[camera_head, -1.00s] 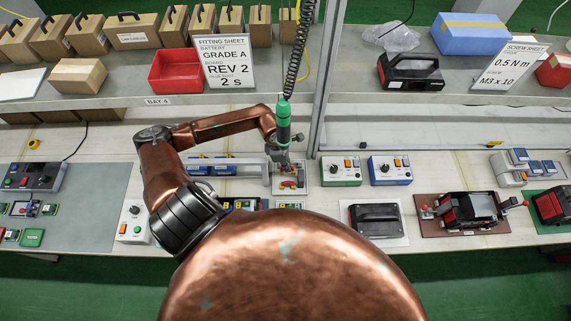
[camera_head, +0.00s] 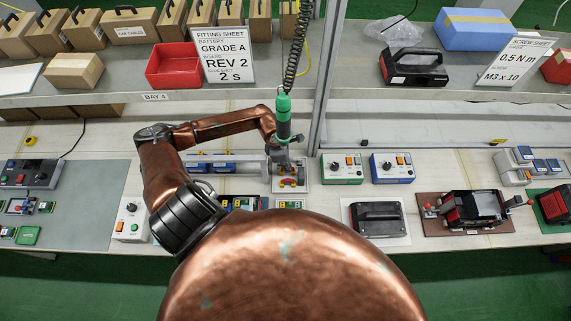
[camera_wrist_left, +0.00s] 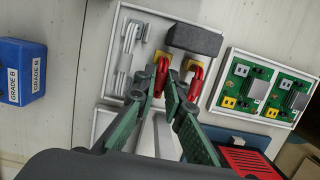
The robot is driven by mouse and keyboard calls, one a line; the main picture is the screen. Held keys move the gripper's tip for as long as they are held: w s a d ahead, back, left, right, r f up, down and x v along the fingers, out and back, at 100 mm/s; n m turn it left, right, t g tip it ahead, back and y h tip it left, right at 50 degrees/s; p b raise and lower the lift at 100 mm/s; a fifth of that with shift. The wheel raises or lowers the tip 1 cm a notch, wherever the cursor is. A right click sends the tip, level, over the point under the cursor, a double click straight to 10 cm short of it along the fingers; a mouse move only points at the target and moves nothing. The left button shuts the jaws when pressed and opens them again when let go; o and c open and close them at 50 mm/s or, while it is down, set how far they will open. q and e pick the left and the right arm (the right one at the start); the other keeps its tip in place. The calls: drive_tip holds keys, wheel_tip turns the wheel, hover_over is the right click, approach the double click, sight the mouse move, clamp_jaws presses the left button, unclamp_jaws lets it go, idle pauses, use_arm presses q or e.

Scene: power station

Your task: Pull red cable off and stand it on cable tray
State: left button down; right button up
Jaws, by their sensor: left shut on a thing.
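The red cables with yellow ends lie in a white tray (camera_wrist_left: 122,52); in the head view this tray (camera_head: 304,187) is on the bench, under my left gripper. In the left wrist view, one red cable (camera_wrist_left: 161,77) is between the fingertips of my left gripper (camera_wrist_left: 164,88), which is shut on it. A second red piece (camera_wrist_left: 196,82) with a yellow end is just right of the right finger; I cannot tell whether the two are joined. The left gripper also shows in the head view (camera_head: 287,168), small and partly hidden. My right gripper is not in view.
A dark grey block (camera_wrist_left: 196,40) and pale grey bars (camera_wrist_left: 128,48) lie in the white tray. Green circuit boards (camera_wrist_left: 268,85) sit to its right, a blue box (camera_wrist_left: 22,70) to its left. A green screwdriver (camera_head: 283,118) hangs close to my left wrist.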

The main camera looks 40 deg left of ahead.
use_arm(q)
drive_tip(key=shift+f, duration=0.25)
idle(0.5)
drive_tip(key=shift+f+b, duration=0.4)
drive_tip(key=shift+b, duration=0.15)
drive_tip(key=c, duration=1.9)
unclamp_jaws()
drive_tip(key=shift+c, duration=0.2)
drive_tip(key=shift+o, duration=0.2)
drive_tip(key=o, duration=0.4)
